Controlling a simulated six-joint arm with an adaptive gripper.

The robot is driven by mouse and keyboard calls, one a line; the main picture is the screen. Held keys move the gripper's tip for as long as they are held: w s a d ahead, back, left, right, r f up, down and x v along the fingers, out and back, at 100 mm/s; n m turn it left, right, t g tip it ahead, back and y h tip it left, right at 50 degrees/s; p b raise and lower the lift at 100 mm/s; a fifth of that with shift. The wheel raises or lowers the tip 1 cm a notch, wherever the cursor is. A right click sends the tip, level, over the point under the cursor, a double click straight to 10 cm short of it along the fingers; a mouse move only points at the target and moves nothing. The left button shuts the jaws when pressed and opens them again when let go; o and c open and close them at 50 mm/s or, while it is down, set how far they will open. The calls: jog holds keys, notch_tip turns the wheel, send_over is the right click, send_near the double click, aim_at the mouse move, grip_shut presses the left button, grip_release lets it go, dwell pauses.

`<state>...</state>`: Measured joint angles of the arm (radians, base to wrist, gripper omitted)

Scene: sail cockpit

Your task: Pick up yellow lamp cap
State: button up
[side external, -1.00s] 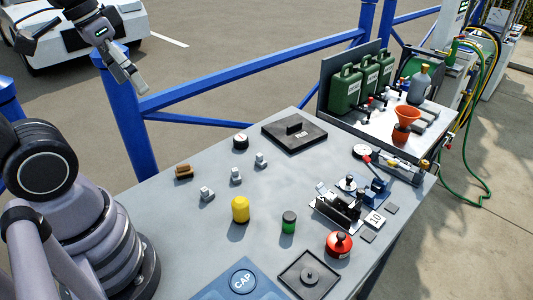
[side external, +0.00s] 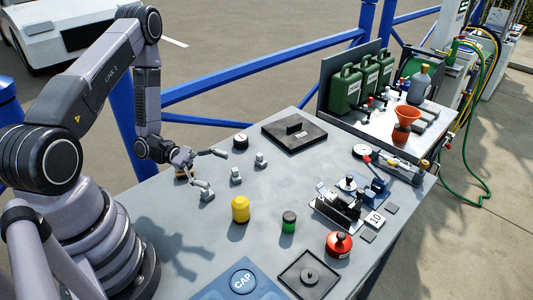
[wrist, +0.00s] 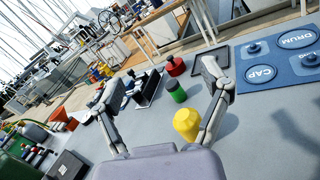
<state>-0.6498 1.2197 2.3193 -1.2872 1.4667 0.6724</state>
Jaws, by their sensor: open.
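The gripper looks apart from the cap.
A blue mat marked CAP (side external: 215,287) lies at the table's front edge. Small grey fittings (side external: 236,176) stand near the gripper. A red round container (side external: 338,245), a black tray (side external: 309,275) and a clamp fixture (side external: 340,207) fill the right side. Blue railing (side external: 260,68) runs behind.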

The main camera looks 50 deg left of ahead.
aim_at(240, 204)
jog(key=f+n+t+y, duration=0.1)
jog(key=f+n+t, duration=0.1)
jog(key=f+n, duration=0.1)
jog(key=s+f+n+t+y, duration=0.1)
jog(key=f+n+t+y, duration=0.1)
jog(key=f+n, duration=0.1)
jog(key=a+f+n+t+y, duration=0.1)
jog(key=f+n+t+y, duration=0.1)
jog(key=f, duration=0.3)
jog(key=shift+s+n+t, duration=0.4)
jog(key=shift+n+t, duration=0.1)
jog(key=shift+t, duration=0.1)
jog(key=shift+w+d+f, duration=0.2)
jog(key=shift+d, duration=0.05)
jog(key=shift+x, duration=3.35)
jog(key=c, duration=1.3)
